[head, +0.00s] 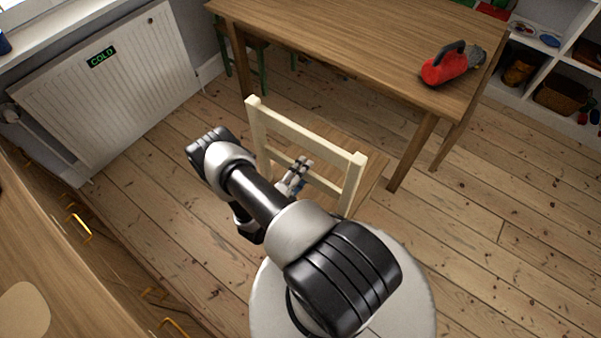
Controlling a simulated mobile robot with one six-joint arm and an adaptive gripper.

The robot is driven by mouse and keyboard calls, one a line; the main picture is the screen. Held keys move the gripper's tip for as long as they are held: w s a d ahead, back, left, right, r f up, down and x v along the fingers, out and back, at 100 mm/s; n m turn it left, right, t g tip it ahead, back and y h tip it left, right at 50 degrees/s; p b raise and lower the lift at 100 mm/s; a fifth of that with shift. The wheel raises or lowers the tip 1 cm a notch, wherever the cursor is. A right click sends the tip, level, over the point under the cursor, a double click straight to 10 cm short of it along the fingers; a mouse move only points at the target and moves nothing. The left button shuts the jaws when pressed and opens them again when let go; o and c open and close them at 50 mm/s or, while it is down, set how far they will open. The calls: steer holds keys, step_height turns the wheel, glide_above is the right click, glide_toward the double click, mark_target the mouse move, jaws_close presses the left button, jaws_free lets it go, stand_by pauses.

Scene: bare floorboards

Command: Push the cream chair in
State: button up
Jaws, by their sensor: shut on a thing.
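The cream chair (309,138) stands on the floorboards in the middle of the head view, with its backrest towards me. Its wooden seat (372,170) lies beyond the backrest, on the side of the wooden table (340,45). The chair stands apart from the table's near edge. My gripper (301,167) is at the backrest, shut on its lower cream rail. My arm hides the chair's lower left part and most of its legs.
A red handheld tool (446,68) lies on the table's right end. A green chair (258,65) stands at the table's far left. A white radiator (105,80) is on the left wall. A drawer unit (60,270) fills the lower left. White shelves (540,60) stand at right. Floor at right is clear.

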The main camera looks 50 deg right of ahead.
jaws_close()
steer(key=shift+s+f, duration=0.1)
steer(key=shift+f, duration=0.2)
stand_by(0.4)
